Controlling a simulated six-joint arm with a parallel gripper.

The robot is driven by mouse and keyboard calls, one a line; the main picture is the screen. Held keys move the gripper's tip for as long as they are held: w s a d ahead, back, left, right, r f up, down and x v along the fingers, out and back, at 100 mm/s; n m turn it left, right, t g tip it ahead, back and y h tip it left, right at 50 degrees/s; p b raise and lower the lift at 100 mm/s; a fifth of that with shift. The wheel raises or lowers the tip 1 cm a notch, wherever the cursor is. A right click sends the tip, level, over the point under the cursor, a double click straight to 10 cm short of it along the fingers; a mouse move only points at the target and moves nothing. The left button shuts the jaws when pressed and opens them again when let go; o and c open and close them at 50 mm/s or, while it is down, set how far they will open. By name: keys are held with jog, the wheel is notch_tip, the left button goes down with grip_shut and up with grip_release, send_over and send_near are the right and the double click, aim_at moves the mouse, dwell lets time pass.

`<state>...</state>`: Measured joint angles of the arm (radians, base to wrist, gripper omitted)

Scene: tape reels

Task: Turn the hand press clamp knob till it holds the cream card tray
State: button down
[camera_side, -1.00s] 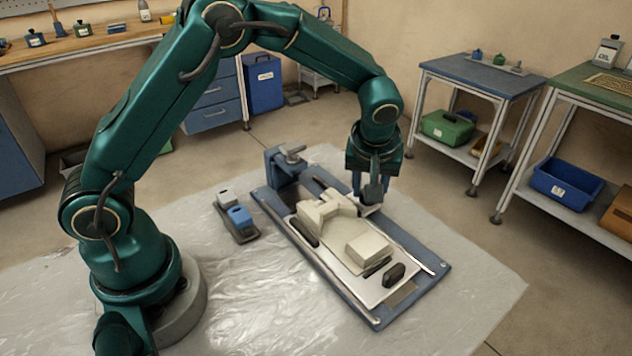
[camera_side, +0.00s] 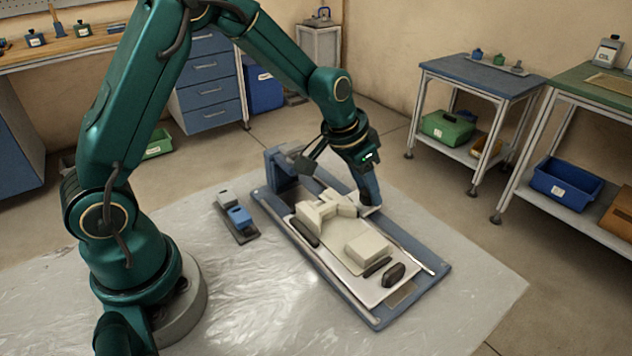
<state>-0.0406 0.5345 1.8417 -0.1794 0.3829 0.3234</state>
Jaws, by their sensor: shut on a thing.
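The blue hand press (camera_side: 373,316) lies on the plastic sheet, with a pale plate along its middle. A cream stepped piece (camera_side: 318,214) and a cream block (camera_side: 370,248) sit on it; I take these cream parts for the card tray and its holder, but cannot tell which is which. My gripper (camera_side: 369,204) points down at the press's far right side, beside the stepped piece. It is shut on what seems to be the clamp knob, mostly hidden by the fingers. Whether the clamp touches the tray cannot be seen.
A blue upright block (camera_side: 280,168) stands at the press's far left end. A small dark holder with a grey and a blue piece (camera_side: 239,216) lies left of the press. The sheet (camera_side: 455,290) is clear at the right. Side tables (camera_side: 480,75) stand farther back.

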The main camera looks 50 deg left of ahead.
jog(key=m+h, duration=0.1)
jog(key=m, duration=0.2)
jog(key=m+g+h, duration=0.1)
jog(key=m, duration=0.2)
jog(key=shift+w+a, duration=0.15)
jog(key=shift+a, duration=0.05)
jog(key=m+g+h, duration=0.1)
jog(key=m, duration=0.3)
jog(key=shift+m, duration=0.4)
jog(key=shift+g, duration=0.3)
jog(key=shift+c, duration=2.4)
grip_release()
jog(key=shift+v, duration=2.6)
jog(key=shift+a, duration=0.1)
